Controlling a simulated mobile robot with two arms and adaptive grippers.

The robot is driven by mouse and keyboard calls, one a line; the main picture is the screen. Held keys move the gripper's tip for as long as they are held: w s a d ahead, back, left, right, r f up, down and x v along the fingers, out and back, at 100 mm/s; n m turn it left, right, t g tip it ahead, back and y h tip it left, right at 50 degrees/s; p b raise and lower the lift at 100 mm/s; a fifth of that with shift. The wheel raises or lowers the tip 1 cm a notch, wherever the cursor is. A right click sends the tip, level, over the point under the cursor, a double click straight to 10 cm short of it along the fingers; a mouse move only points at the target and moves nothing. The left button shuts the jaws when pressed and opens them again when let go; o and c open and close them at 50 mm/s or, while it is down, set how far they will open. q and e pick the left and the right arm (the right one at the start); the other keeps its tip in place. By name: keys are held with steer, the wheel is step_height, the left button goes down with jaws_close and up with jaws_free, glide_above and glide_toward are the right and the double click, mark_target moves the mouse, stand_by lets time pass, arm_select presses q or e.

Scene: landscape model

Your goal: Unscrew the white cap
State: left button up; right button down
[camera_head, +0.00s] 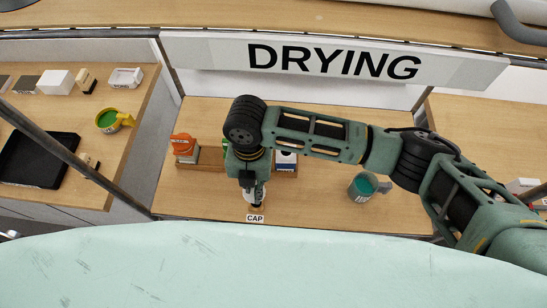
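My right arm comes in from the right, and its gripper (255,198) points down at the table just behind the small white label "CAP" (255,218). A little white shows around the fingers; I cannot tell whether it is the white cap. The fingers are too small and dark to show whether they are open or shut. A white and dark blue container (286,160) stands on a brown wooden holder (205,167), partly hidden behind my arm. An orange-topped container (183,146) stands at the holder's left end. My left gripper is not in view.
A clear jug with green contents (362,185) stands right of the gripper. A "DRYING" sign (335,62) hangs behind. On the left table (125,160) are a black tray (45,143), a yellow-handled green cup (110,120) and white boxes. The table front between label and jug is clear.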

steer(key=shift+f+b, duration=1.8)
steer(key=shift+f, duration=1.05)
steer(key=shift+p, duration=0.45)
steer(key=shift+f+b, duration=0.9)
steer(key=shift+f, duration=0.4)
steer(key=c, duration=1.7)
jaws_free()
steer(key=shift+c, duration=0.2)
steer(key=shift+r, duration=0.1)
